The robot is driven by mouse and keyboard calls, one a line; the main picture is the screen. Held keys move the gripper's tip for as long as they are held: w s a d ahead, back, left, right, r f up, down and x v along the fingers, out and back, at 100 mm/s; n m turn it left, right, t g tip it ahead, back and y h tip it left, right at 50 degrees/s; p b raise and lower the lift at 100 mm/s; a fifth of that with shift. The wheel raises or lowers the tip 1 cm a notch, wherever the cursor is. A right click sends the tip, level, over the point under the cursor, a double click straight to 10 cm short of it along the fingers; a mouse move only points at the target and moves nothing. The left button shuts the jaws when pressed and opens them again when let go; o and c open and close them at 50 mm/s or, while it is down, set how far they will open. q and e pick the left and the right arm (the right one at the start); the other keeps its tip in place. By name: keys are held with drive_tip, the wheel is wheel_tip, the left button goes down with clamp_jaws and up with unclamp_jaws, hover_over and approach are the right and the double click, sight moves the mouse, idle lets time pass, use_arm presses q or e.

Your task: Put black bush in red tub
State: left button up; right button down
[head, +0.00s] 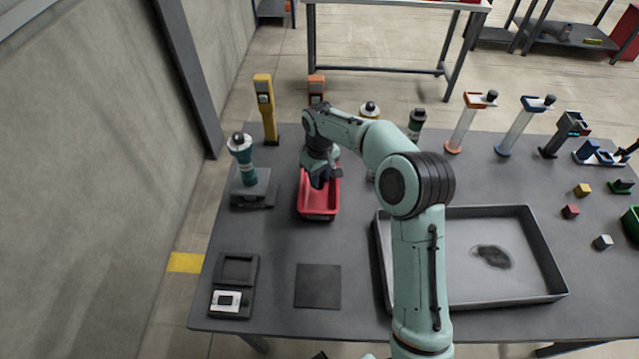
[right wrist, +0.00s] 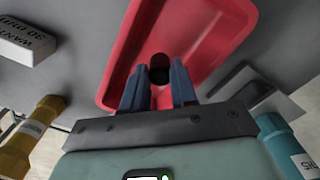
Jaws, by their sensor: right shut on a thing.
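The red tub (head: 318,208) stands on the table at the left, behind the dark square mat. In the right wrist view the red tub (right wrist: 222,30) lies under my gripper. My right gripper (head: 319,182) is over the tub, pointing down. In the right wrist view my right gripper (right wrist: 158,88) is shut on the black bush (right wrist: 159,68), a dark round piece between its blue fingers. I cannot tell whether the bush touches the tub floor. In the head view the bush is hidden by the gripper. My left gripper is not in view.
A large grey tray (head: 470,297) lies at the right. A square mat (head: 318,287) is in front of the tub. Small blocks and clamps stand at the far right.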

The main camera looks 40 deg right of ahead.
drive_tip(key=shift+f, duration=1.45)
drive_tip(key=shift+f, duration=0.15)
drive_tip(key=c, duration=0.9)
unclamp_jaws()
wheel_tip(320, 180, up, 12)
drive_tip(key=shift+r+p, duration=0.15)
drive_tip(key=shift+p, duration=0.55)
drive_tip(key=shift+s, duration=0.1)
